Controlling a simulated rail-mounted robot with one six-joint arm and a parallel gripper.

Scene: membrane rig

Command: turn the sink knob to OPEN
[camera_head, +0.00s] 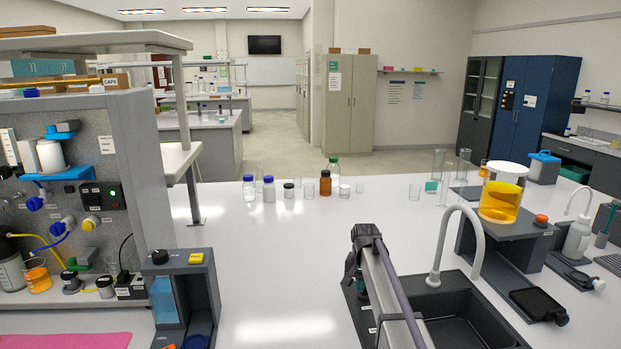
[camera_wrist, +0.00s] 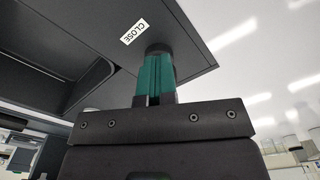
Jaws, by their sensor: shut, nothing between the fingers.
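The dark sink (camera_head: 470,332) is set in the bench at the lower right of the head view, with a pale curved tap (camera_head: 442,240) rising from its rim. In the wrist view its dark deck (camera_wrist: 187,40) carries a white CLOSE label (camera_wrist: 133,32). My gripper (camera_wrist: 157,56) shows with teal fingers together, pointing at the deck close to that label. A dark rounded piece at the fingertips may be the sink knob; I cannot tell it from the tips or see whether they touch. No OPEN label is readable. My arm covers the sink's left part in the head view.
A beaker of yellow liquid (camera_head: 500,195) stands on a dark stand right of the tap. Several bottles and glasses, including a brown bottle (camera_head: 325,184), stand along the bench's back. An instrument panel (camera_head: 70,190) is at left. The bench centre is clear.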

